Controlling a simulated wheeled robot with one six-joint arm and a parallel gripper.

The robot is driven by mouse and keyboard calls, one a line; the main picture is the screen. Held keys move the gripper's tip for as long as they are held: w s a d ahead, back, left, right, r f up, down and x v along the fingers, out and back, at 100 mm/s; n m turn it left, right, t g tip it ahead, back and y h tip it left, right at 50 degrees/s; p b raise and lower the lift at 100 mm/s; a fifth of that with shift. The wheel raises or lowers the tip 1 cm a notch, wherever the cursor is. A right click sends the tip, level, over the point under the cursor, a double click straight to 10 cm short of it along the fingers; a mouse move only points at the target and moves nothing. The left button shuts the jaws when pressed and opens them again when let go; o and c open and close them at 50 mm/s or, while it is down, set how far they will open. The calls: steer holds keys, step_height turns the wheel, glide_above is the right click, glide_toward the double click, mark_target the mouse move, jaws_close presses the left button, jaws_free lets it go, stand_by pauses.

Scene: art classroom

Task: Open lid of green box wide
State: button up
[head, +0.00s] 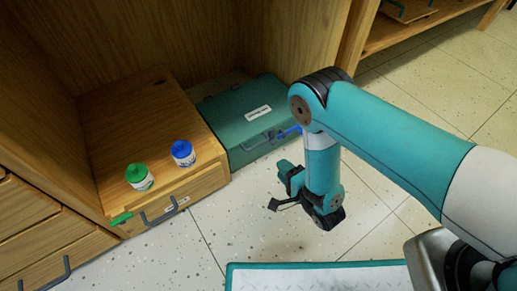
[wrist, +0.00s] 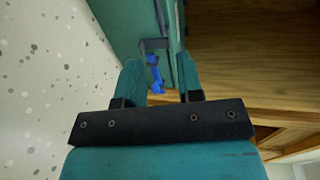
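The green box (head: 228,112) sits on the floor at the back of the wooden bay, its lid down and a white label on top. A dark handle (head: 257,141) is on its front side. In the wrist view the green box (wrist: 118,22) and its handle (wrist: 155,44) show beyond the fingers. My gripper (head: 279,187) is in front of the box, apart from it. In the wrist view my gripper (wrist: 159,78) has its two teal fingers spread with nothing gripped between them.
A blue item (head: 289,132) is by the box's front right; it also shows in the wrist view (wrist: 154,76). Speckled floor (head: 235,220) lies clear in front.

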mark_target(258, 145)
steer(key=b+x, duration=0.2)
steer(key=x, duration=0.2)
steer(key=b+x, duration=0.2)
steer(key=x, duration=0.2)
steer(key=b+x, duration=0.2)
steer(key=x, duration=0.2)
steer(key=shift+w+a+f, duration=0.15)
steer(key=shift+a+f, duration=0.05)
steer(key=shift+f, duration=0.2)
steer(key=shift+w+a+r+b, duration=0.1)
steer(key=shift+w+a+b, duration=0.25)
steer(key=shift+w+b, duration=0.3)
jaws_close()
